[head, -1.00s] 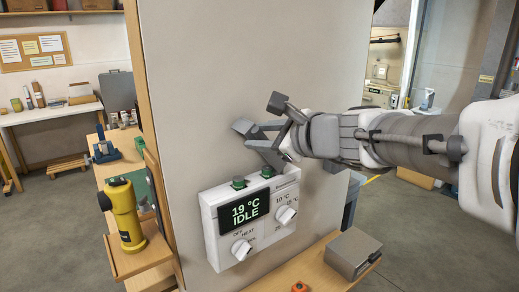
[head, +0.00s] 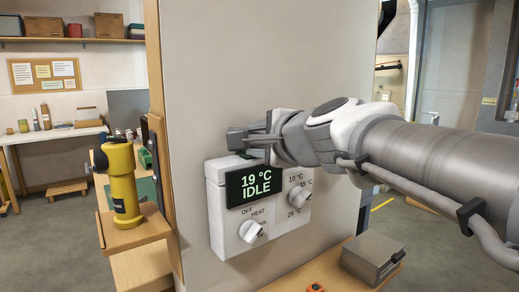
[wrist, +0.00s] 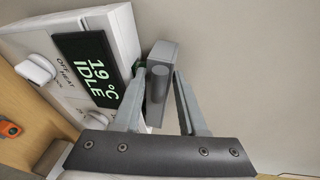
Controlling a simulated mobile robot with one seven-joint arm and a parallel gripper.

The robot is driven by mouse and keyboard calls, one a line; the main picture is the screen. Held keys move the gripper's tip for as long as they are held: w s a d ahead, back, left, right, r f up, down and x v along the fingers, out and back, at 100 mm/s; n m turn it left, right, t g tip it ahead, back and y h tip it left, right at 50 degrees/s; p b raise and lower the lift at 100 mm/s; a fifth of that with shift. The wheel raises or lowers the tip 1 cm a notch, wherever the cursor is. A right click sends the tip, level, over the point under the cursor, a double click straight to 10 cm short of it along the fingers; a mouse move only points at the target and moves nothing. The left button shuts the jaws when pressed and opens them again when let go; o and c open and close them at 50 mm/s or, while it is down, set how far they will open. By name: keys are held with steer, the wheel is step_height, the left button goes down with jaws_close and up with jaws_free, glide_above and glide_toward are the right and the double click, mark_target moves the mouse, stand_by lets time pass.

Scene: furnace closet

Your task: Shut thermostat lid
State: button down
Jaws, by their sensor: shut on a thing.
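The white thermostat (head: 218,210) is on the wall panel, its display reading 19 °C IDLE, with two white knobs on its front. It also shows tilted at upper left in the wrist view (wrist: 124,35). My gripper (head: 250,143) is just above its top edge. In the wrist view, the fingers (wrist: 160,85) close in around a dark grey, round-ended piece (wrist: 158,83) beside the thermostat's top. I cannot tell whether this piece belongs to the lid. The lid's outline is not clear, and the gripper hides part of the thermostat's top.
A yellow device (head: 122,185) stands on a small wooden shelf at left. A grey box (head: 373,258) lies on the wooden ledge below right, near a small orange item (head: 315,288). The wall panel (head: 270,60) is bare above the thermostat.

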steer(key=shift+f+n+b, duration=0.3)
steer(key=shift+f+b, duration=0.25)
steer(key=shift+f, duration=0.05)
steer(key=c, duration=0.9)
jaws_free()
steer(key=shift+r, duration=0.1)
steer(key=shift+a+p+v, duration=0.2)
steer(key=shift+p+v, duration=1.8)
steer(key=shift+v, duration=6.7)
